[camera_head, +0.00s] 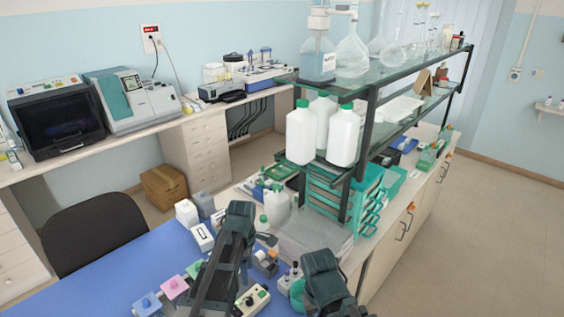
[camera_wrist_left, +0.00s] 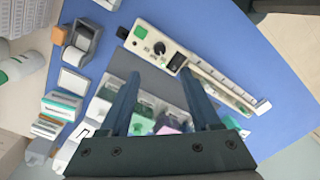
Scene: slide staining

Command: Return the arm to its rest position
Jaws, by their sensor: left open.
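My left gripper (camera_wrist_left: 159,73) is open, its two dark fingers wide apart in the wrist view with nothing gripped between them. Beyond and below the fingers are staining jars with a green (camera_wrist_left: 141,124) and a pink (camera_wrist_left: 168,129) part, partly hidden by the fingers and the gripper body. In the head view my left arm (camera_head: 225,255) reaches over the blue bench top (camera_head: 105,258). My right arm (camera_head: 325,278) shows at the bottom edge, and its gripper is out of view.
A cream device with a knob (camera_wrist_left: 157,48) lies close beyond the left fingers. Blue (camera_head: 147,304), pink (camera_head: 174,287) and green (camera_head: 195,268) blocks stand left of my left arm. A shelf rack (camera_head: 371,120) with white bottles (camera_head: 343,138) rises behind the arms. The blue bench at left is clear.

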